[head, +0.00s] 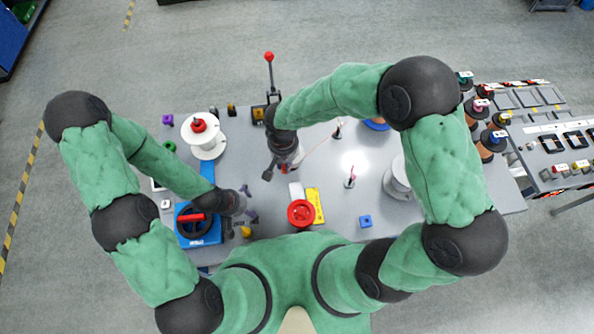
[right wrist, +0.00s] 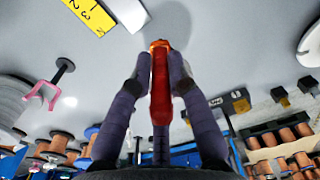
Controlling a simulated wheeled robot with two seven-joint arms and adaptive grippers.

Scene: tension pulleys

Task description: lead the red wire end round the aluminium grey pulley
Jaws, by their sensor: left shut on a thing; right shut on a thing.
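My right gripper (head: 285,165) is above the middle of the table in the head view. In the right wrist view its fingers (right wrist: 160,75) are shut on a red piece with an orange tip, the red wire end (right wrist: 160,95). A pale grey pulley (head: 397,182), apparently the aluminium one, stands at the right, partly behind my right arm. Grey stacked discs (right wrist: 18,108) show at the left of the wrist view. My right gripper is apart from it. My left gripper (head: 250,205) is shut beside a blue device with a red handle (head: 192,218); what it grips is unclear.
A white spool with a red top (head: 203,145) stands at the left. A red round part (head: 300,213) and a yellow marked strip (head: 316,205) lie near the front. A pink fork (head: 351,176) stands mid-right. A red-knobbed lever (head: 269,70) rises at the back.

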